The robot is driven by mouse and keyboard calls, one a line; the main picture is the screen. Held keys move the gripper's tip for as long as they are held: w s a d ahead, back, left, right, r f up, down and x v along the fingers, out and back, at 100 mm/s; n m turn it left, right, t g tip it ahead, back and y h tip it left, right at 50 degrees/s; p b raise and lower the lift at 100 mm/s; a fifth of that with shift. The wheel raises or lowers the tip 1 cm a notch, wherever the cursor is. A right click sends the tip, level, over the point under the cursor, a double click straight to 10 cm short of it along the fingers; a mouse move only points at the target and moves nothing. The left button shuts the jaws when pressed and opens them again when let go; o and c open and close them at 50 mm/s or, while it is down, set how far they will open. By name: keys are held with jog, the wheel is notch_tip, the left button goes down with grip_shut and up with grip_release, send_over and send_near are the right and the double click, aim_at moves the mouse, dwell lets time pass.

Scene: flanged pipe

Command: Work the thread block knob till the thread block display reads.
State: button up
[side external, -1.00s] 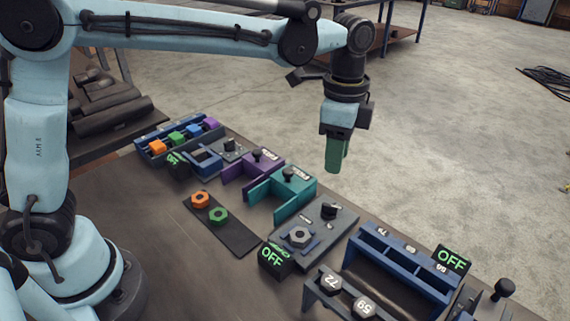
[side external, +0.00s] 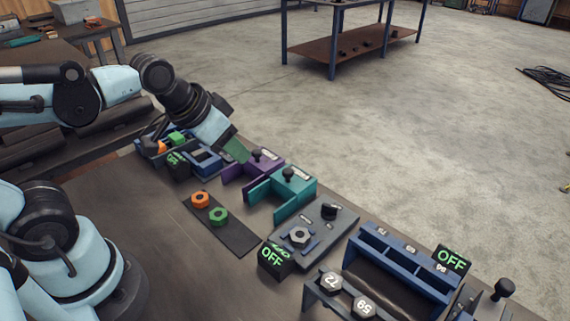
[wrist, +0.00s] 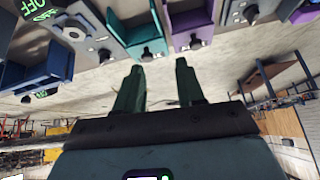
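No label I can read says which station is the thread block. A grey plate with a hex nut (side external: 299,236) carries a black knob (side external: 330,211); its display (side external: 273,257) reads OFF. At the far left, a blue frame (side external: 206,161) stands beside another lit display (side external: 175,160), its text partly unclear. The grey block and knob (wrist: 251,13) at the wrist view's top right look like this station; in the side view my arm hides them. My gripper (side external: 240,152) is tilted near that left station and the purple holder. In the wrist view its green fingers (wrist: 160,66) are apart and empty.
A purple holder (side external: 243,176) and a teal holder (side external: 302,195), each with a black knob, stand mid-row. Orange (side external: 200,199) and green (side external: 218,216) nuts lie on a dark mat. A blue rack (side external: 375,253) with an OFF display (side external: 452,260) stands at right.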

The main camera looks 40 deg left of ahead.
jog(key=shift+s+a+f+n+t, duration=0.4)
jog(key=shift+s+a+f+n, duration=0.1)
jog(key=shift+s+f+n, duration=0.1)
jog(key=shift+o, duration=0.3)
jog(key=shift+r, duration=0.1)
jog(key=shift+o, duration=1.9)
jog(key=shift+w+d+r, duration=0.25)
jog(key=shift+w, duration=0.05)
jog(key=n+g, duration=0.4)
jog(key=g, duration=0.3)
send_over(330, 205)
notch_tip(330, 205, down, 11)
jog(key=shift+f, duration=0.1)
